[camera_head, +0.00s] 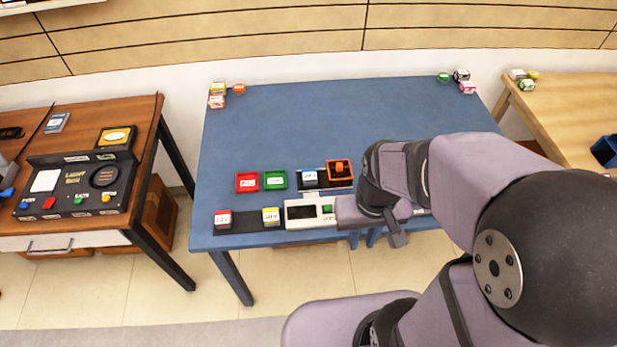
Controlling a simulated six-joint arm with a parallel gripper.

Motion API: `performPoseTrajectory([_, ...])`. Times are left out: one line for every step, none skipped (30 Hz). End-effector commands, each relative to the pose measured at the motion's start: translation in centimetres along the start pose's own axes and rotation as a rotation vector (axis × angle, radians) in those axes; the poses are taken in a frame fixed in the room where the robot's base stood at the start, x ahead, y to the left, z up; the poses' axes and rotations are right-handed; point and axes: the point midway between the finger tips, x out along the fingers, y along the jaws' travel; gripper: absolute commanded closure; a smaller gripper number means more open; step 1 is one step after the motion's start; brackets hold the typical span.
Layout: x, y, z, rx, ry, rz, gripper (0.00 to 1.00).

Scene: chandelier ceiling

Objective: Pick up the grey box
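I cannot make out a clearly grey box in the head view. The blue table (290,120) bears several small coloured boxes. A red box (247,182) and a green box (276,180) sit side by side near its middle. A small box with a blue and white top (310,177) and an orange open piece (340,171) are on a black base. My arm covers the table's front right part.
A red-white box (223,217) and a yellow-white box (270,215) sit at the front left on a black strip. Small boxes stand at both back corners. A wooden desk with a black button panel (80,182) is left. A wooden table (570,115) is right.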

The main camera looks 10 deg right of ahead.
Motion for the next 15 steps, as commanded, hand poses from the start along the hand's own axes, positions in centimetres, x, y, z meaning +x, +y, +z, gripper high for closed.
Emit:
performPoseTrajectory([0.00,0.00,0.00,0.000,0.000,0.000,0.69])
performPoseTrajectory([0.00,0.00,0.00,0.000,0.000,0.000,0.62])
performPoseTrajectory([0.00,0.00,0.00,0.000,0.000,0.000,0.52])
performPoseTrajectory([0.00,0.00,0.00,0.000,0.000,0.000,0.45])
performPoseTrajectory([0.00,0.00,0.00,0.000,0.000,0.000,0.42])
performPoseTrajectory([0.00,0.00,0.00,0.000,0.000,0.000,0.42])
performPoseTrajectory([0.00,0.00,0.00,0.000,0.000,0.000,0.42])
performPoseTrajectory([0.00,0.00,0.00,0.000,0.000,0.000,0.42])
performPoseTrajectory([0.00,0.00,0.00,0.000,0.000,0.000,0.42])
performPoseTrajectory([0.00,0.00,0.00,0.000,0.000,0.000,0.42])
performPoseTrajectory([0.00,0.00,0.00,0.000,0.000,0.000,0.42])
performPoseTrajectory([0.01,0.00,0.00,0.000,0.000,0.000,0.42])
performPoseTrajectory([0.06,-0.02,0.00,-0.001,0.000,0.000,0.42])
performPoseTrajectory([0.16,-0.05,0.01,-0.002,0.000,0.000,0.42])
performPoseTrajectory([0.38,-0.13,0.01,-0.006,0.000,0.000,0.42])
